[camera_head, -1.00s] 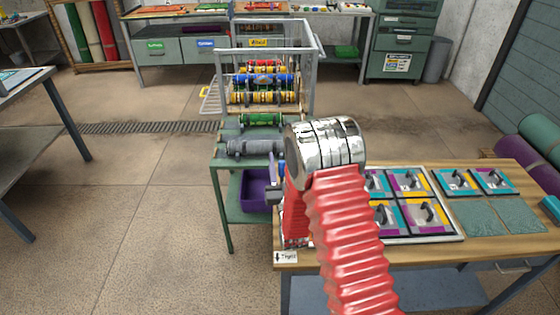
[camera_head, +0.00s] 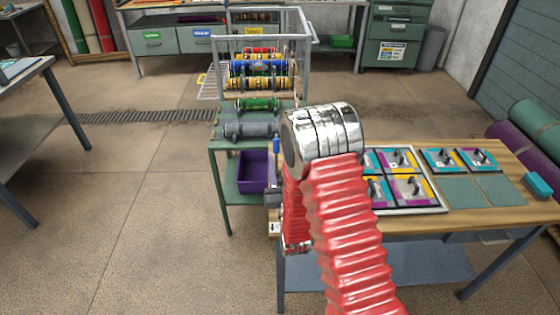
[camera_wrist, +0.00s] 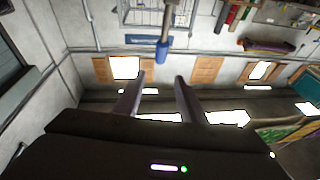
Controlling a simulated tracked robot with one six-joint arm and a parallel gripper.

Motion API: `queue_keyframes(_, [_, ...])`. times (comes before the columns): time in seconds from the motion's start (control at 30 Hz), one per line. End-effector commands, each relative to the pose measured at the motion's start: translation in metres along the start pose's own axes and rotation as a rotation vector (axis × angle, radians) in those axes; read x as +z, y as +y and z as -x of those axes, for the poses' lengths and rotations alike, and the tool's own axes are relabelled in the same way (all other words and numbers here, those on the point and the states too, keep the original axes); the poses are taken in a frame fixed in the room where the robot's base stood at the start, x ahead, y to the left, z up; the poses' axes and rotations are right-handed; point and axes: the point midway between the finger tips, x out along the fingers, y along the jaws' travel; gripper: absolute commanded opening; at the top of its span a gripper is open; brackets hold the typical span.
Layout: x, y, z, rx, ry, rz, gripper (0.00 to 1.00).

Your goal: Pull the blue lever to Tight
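The blue lever (camera_head: 276,146) stands upright at the left end of the wooden table, with its blue handle at the top of a grey shaft. In the wrist view its blue handle (camera_wrist: 162,51) hangs from the top edge of the picture. My gripper (camera_wrist: 160,77) is open and empty, its two fingers apart. The handle's end appears just past the gap between the fingertips and looks clear of both. A small white label (camera_head: 275,228) is on the table's front left corner; its text cannot be read now. My red arm hides part of that area in the head view.
A board of colored tiles (camera_head: 412,190) lies on the wooden table (camera_head: 480,222). A green rack (camera_head: 226,190) with rollers and a purple bin (camera_head: 252,170) stands close to the left. The floor farther left (camera_head: 120,200) is clear.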

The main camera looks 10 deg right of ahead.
Motion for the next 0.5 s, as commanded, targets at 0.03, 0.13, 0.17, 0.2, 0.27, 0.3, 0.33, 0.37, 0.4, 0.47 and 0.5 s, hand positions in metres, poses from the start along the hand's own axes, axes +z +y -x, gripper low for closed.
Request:
queue_keyframes(0.03, [0.0055, 0.0005, 0.0041, 0.000, -0.016, 0.001, 0.37])
queue_keyframes(0.13, [0.0058, 0.0005, 0.0043, 0.000, -0.017, 0.001, 0.37])
queue_keyframes(0.17, [0.0059, 0.0005, 0.0043, 0.000, -0.017, 0.001, 0.37])
queue_keyframes(0.2, [0.0061, 0.0006, 0.0044, 0.001, -0.018, 0.001, 0.37])
queue_keyframes(0.27, [0.0062, 0.0006, 0.0044, 0.001, -0.018, 0.002, 0.34])
queue_keyframes(0.3, [0.0060, 0.0007, 0.0042, 0.001, -0.019, 0.002, 0.31])
queue_keyframes(0.33, [0.0058, 0.0008, 0.0040, 0.001, -0.020, 0.002, 0.29])
queue_keyframes(0.37, [0.0052, 0.0009, 0.0034, 0.001, -0.022, 0.002, 0.27])
queue_keyframes(0.4, [0.0043, 0.0010, 0.0024, 0.002, -0.025, 0.001, 0.24])
queue_keyframes(0.47, [0.0019, 0.0012, -0.0002, 0.002, -0.031, 0.001, 0.19])
queue_keyframes(0.5, [-0.0001, 0.0014, -0.0024, 0.003, -0.036, 0.000, 0.17])
